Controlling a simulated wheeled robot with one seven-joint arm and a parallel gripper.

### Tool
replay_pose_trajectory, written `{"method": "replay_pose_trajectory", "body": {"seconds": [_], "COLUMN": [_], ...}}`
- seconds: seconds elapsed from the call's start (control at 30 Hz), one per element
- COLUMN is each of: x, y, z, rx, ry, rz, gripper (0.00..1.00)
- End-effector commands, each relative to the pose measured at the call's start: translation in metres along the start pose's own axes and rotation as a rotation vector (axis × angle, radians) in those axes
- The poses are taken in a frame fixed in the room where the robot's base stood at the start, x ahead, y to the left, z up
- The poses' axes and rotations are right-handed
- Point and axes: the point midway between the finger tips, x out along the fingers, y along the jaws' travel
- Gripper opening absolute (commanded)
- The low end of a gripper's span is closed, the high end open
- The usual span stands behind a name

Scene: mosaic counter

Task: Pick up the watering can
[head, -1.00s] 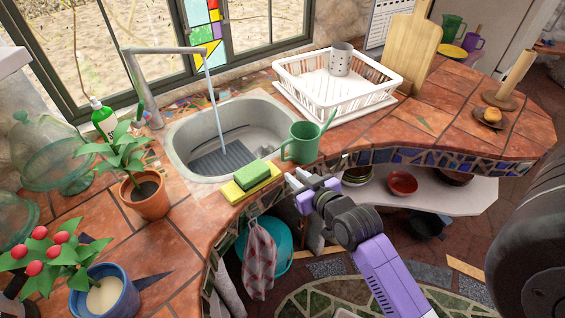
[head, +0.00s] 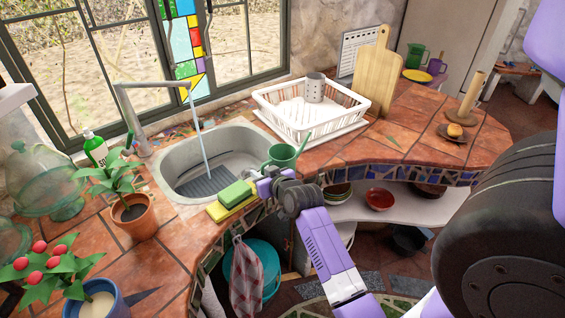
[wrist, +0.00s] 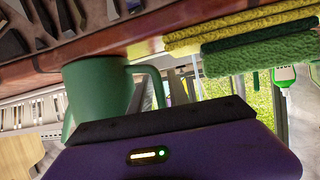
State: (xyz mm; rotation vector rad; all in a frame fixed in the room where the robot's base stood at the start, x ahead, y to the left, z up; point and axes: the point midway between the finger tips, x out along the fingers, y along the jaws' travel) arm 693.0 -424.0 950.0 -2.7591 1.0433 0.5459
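The green watering can (head: 281,157) stands upright on the counter's front edge, right of the sink, its thin spout pointing up and right. In the wrist view, which is upside down, the can (wrist: 98,95) is close, with its handle towards my fingers. My gripper (head: 264,183) is at the handle side of the can, at about counter-edge height. Its fingers look apart, with the handle near or between them; contact is not clear. The fingertips are partly hidden in the wrist view.
A green and yellow sponge pair (head: 234,198) lies just left of my gripper. The sink (head: 180,170) with running water is behind it. A white dish rack (head: 262,108) stands behind the can. The tiled counter (head: 410,125) is mostly clear to the right.

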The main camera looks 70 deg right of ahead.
Motion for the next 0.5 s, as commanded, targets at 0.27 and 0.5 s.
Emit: {"method": "replay_pose_trajectory", "body": {"seconds": [0.27, 0.5], "x": [0.0163, 0.0159], "y": [-0.0002, -0.0002], "z": [0.0004, 0.0007], "rx": [-0.001, -0.002], "ry": [0.001, 0.0], "rz": [0.0, 0.0], "gripper": [0.22, 0.04]}}
